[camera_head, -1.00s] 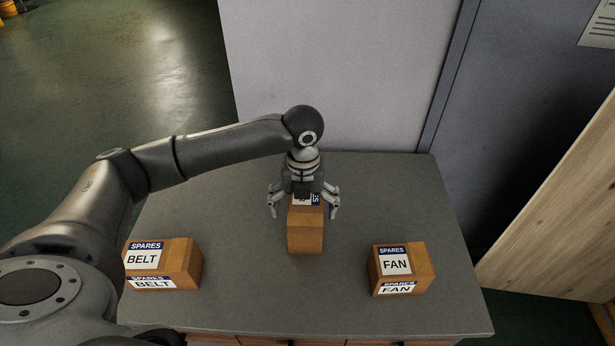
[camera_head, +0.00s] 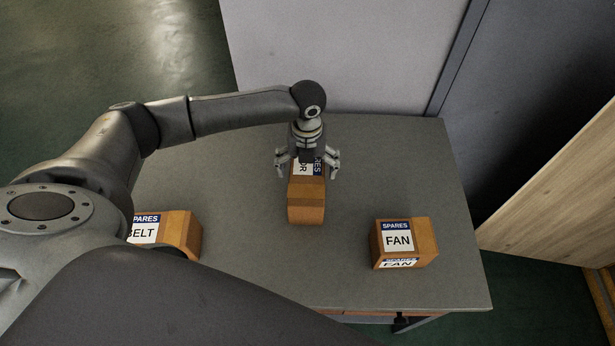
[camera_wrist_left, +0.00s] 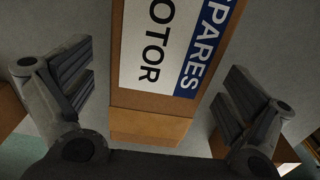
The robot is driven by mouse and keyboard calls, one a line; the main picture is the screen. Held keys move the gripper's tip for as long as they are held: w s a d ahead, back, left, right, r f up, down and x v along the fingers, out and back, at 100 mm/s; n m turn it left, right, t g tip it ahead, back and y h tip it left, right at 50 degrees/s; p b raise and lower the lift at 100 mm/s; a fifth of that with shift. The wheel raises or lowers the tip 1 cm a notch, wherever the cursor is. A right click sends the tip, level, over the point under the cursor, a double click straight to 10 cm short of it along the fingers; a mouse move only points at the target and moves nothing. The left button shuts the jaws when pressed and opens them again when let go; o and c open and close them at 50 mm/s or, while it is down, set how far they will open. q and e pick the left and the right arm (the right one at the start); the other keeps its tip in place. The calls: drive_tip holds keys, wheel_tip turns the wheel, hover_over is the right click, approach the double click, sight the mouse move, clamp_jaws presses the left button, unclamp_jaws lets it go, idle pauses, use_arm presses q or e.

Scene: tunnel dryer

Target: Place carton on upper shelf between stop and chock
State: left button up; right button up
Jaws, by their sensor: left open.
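Three cartons stand on a grey table. The middle carton (camera_head: 306,205) is under my left gripper (camera_head: 307,172). In the left wrist view its label reads MOTOR and SPARES, and the carton (camera_wrist_left: 150,122) lies between the two open fingers, with gaps on both sides. The gripper is open, pointing down, with a finger on each side of the carton. The BELT carton (camera_head: 182,232) is at the left, partly hidden by my arm. The FAN carton (camera_head: 404,243) is at the right. No shelf, stop or chock can be made out. My right gripper is not in view.
The grey table (camera_head: 350,270) has bare room between the cartons. A pale panel (camera_head: 340,50) stands behind it. A wooden panel (camera_head: 560,190) is at the right, beyond the table's edge. Green floor (camera_head: 110,60) lies at the left.

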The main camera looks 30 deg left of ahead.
use_arm(q)
drive_tip(key=shift+f+p, duration=0.3)
drive_tip(key=shift+f, duration=1.35)
drive_tip(key=c, duration=1.9)
drive_tip(key=shift+w+r, duration=0.15)
drive_tip(key=shift+w, duration=0.05)
drive_tip(key=shift+c, duration=0.9)
